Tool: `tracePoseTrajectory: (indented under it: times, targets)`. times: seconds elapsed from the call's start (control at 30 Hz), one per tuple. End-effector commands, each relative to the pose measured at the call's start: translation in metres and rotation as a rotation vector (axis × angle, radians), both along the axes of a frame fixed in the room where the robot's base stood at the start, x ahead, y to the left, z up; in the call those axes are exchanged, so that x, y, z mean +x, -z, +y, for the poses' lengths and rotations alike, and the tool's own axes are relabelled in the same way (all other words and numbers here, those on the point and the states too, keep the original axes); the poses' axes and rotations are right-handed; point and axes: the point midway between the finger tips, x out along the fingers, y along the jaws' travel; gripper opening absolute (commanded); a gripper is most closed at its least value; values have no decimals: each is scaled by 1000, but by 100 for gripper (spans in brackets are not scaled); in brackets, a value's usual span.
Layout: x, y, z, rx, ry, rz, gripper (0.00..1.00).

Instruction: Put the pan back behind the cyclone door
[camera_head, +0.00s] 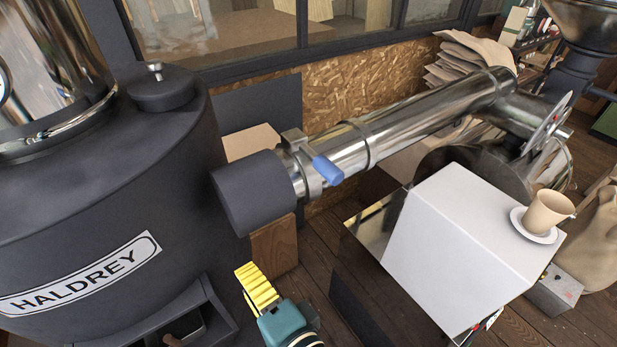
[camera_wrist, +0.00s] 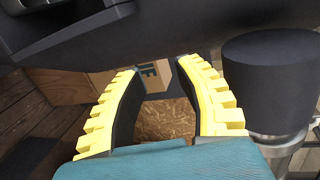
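The dark grey cyclone body (camera_head: 120,200) with a HALDREY plate fills the left of the head view. Low on it is a framed opening (camera_head: 205,318) with a dark inside, cut off by the bottom edge. A small brown knob or handle (camera_head: 174,341) shows there; I cannot tell whether it belongs to the pan or the door. No pan is clearly visible. My gripper (camera_head: 258,288) is right of the opening, apart from it. In the wrist view, my gripper (camera_wrist: 158,72) has its yellow fingers spread with nothing between them, below the dark body (camera_wrist: 180,25).
A white-topped cabinet (camera_head: 460,240) bears a cup (camera_head: 550,210) on a saucer (camera_head: 532,229). A cardboard box (camera_wrist: 152,75) lies beyond my fingers. Wooden floor (camera_head: 315,275) shows between cyclone and cabinet.

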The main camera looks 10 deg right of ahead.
Motion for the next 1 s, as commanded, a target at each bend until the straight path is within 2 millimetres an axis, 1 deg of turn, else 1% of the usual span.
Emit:
tracePoseTrajectory:
  times: [0.03, 0.07, 0.1, 0.13, 0.17, 0.2, 0.3, 0.33, 0.4, 0.5, 0.77, 0.87, 1.0]
  targets:
    - [10, -36, -17, -183, 36, -178, 34]
    - [13, -56, -28, -299, 63, -275, 34]
    - [15, -82, -42, -453, 105, -395, 34]
    - [15, -102, -52, -570, 141, -477, 34]
    - [14, -122, -62, -687, 180, -553, 34]
    - [10, -148, -75, -843, 237, -643, 34]
    - [-6, -203, -102, -1191, 381, -797, 34]
    - [-11, -216, -108, -1274, 418, -823, 34]
    - [-21, -236, -118, -1416, 482, -857, 34]
    - [-28, -246, -124, -1506, 521, -870, 34]
    - [-28, -246, -124, -1512, 520, -869, 34]
    - [-28, -267, -124, -1508, 520, -869, 34]
    - [-28, -313, -124, -1498, 522, -868, 34]
